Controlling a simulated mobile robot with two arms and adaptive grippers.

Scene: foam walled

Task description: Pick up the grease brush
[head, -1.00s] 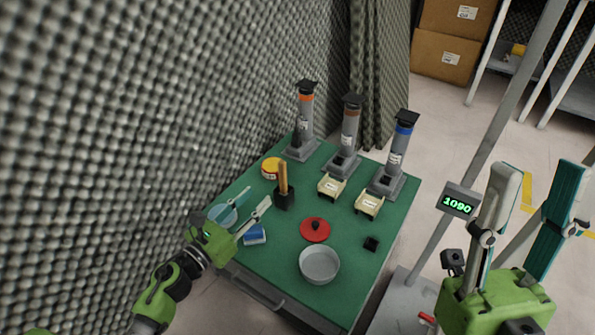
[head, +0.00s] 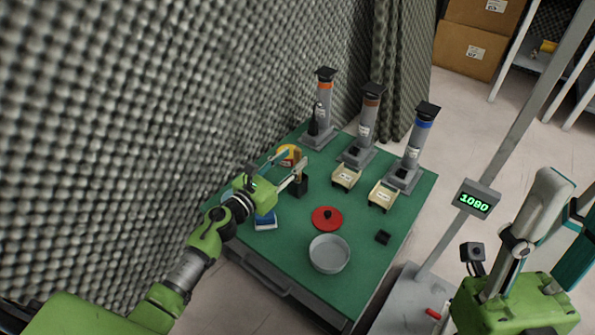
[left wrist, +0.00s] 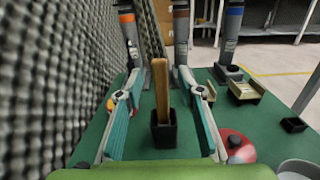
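The grease brush, seen as an upright wooden handle (left wrist: 161,88), stands in a small black square holder (left wrist: 163,132) on the green table; its lower end is hidden inside the holder. In the head view the holder (head: 299,188) is partly behind my left gripper (head: 288,161). My left gripper is open, its two teal-lined fingers (left wrist: 161,98) spread on either side of the handle in the left wrist view. A gap shows on both sides, and I see no contact. My right gripper (head: 560,222) is open and empty at the right of the head view, away from the table.
Behind the holder stand several grey dispensers (head: 364,128) and two cream trays (head: 382,195). A red lid (head: 327,219), a grey bowl (head: 329,254), a blue block (head: 265,221) and a yellow tin (head: 290,154) are nearby. A foam wall (head: 110,120) borders the left.

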